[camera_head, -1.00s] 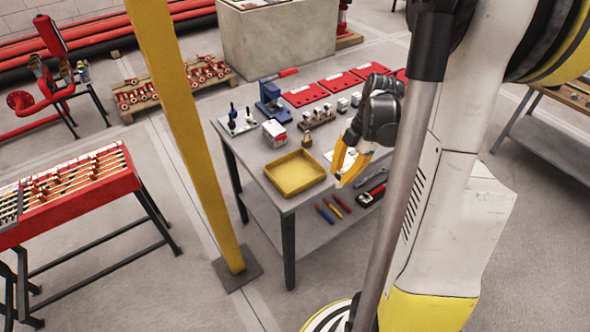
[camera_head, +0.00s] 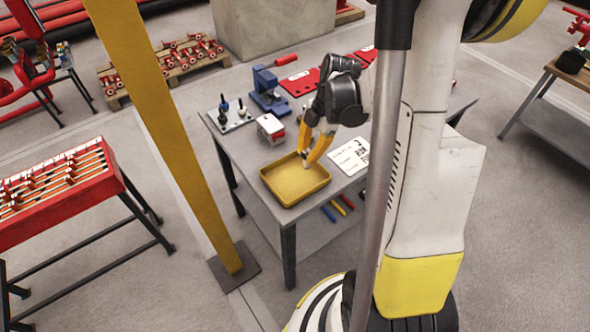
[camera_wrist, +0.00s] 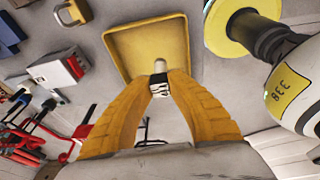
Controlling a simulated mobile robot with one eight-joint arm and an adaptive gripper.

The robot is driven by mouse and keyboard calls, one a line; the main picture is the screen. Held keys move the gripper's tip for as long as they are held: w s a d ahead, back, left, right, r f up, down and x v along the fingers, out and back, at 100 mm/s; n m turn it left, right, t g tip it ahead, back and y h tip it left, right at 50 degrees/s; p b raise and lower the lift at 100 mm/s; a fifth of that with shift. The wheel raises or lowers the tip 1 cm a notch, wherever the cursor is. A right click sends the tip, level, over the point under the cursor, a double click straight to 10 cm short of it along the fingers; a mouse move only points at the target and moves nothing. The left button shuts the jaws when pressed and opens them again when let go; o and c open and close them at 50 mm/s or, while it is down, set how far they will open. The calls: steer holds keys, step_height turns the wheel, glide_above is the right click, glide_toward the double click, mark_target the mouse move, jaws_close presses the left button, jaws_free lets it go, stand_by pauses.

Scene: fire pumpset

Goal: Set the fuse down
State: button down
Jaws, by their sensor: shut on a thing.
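My gripper (camera_head: 308,160) has yellow fingers that point down over the yellow tray (camera_head: 287,200). In the wrist view the fingertips (camera_wrist: 160,86) are shut on the fuse (camera_wrist: 160,66), a small pale cylinder that stands out past the tips. The fuse lies in front of the tray floor in that view, and the tray rim (camera_wrist: 113,42) shows around it. I cannot tell whether the fuse touches the tray floor. The tray looks otherwise empty.
The grey workbench (camera_head: 245,160) carries the tray. A white and red box (camera_head: 270,129) stands just behind the tray, with a blue tool (camera_head: 268,93) farther back. A white printed sheet (camera_head: 350,156) lies to the right. A yellow post (camera_head: 180,140) stands left of the bench.

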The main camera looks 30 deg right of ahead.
steer(key=shift+w+a+f+b, duration=0.35)
steer(key=shift+a+f+b, duration=0.1)
steer(key=shift+f, duration=0.55)
steer(key=shift+w+a+f+b, duration=0.4)
steer(key=shift+a+f, duration=0.1)
steer(key=shift+f, duration=0.55)
steer(key=shift+w+a+f+b, duration=0.35)
steer(key=shift+a+f+b, duration=0.1)
steer(key=shift+f, duration=0.55)
steer(key=shift+f, duration=0.15)
steer(key=c, duration=1.4)
jaws_free()
